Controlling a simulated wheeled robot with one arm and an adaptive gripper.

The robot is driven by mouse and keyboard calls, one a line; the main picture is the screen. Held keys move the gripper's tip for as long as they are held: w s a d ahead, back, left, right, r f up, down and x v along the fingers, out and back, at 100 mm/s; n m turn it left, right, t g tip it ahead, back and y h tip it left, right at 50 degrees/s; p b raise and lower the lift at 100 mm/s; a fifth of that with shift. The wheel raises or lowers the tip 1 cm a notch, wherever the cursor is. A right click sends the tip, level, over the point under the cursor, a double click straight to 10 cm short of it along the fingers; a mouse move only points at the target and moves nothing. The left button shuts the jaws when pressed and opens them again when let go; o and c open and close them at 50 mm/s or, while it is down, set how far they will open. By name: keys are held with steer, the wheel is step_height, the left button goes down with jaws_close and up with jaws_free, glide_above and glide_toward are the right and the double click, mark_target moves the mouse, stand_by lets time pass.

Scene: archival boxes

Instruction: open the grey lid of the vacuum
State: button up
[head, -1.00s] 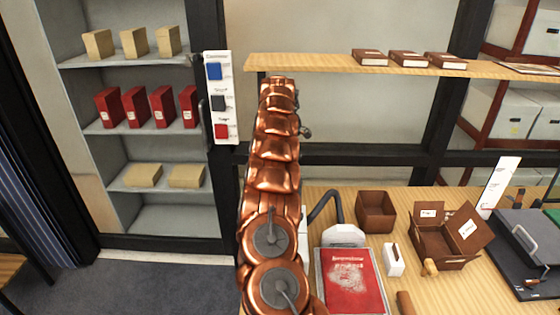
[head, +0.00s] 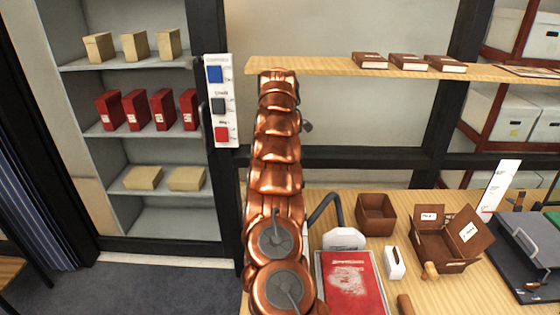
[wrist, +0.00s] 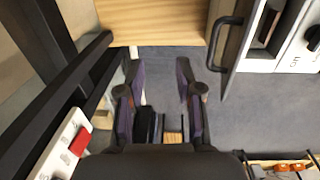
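A flat dark machine with a grey lid (head: 527,238) and a bar handle stands at the right end of the table in the head view. The lid lies down. The wrist view shows a grey panel (wrist: 236,48) with a black handle, beside a white unit (wrist: 298,45) marked "on". I cannot tell which of these is the vacuum's lid. My gripper (wrist: 158,72) is open and empty, with its fingers apart above the grey floor, left of the black handle and touching nothing. My own copper arm hides the gripper in the head view.
A white panel with blue, black and red squares (head: 221,100) hangs left of my arm; its red part (wrist: 80,140) is close to my gripper. The table holds a red book (head: 355,285), a brown box (head: 376,213), an open box (head: 440,250) and a black hose (head: 325,207).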

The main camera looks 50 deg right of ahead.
step_height(320, 180, up, 4)
steer(key=shift+a+f, duration=0.1)
steer(key=shift+f, duration=0.15)
steer(key=shift+r, duration=0.1)
stand_by(0.9)
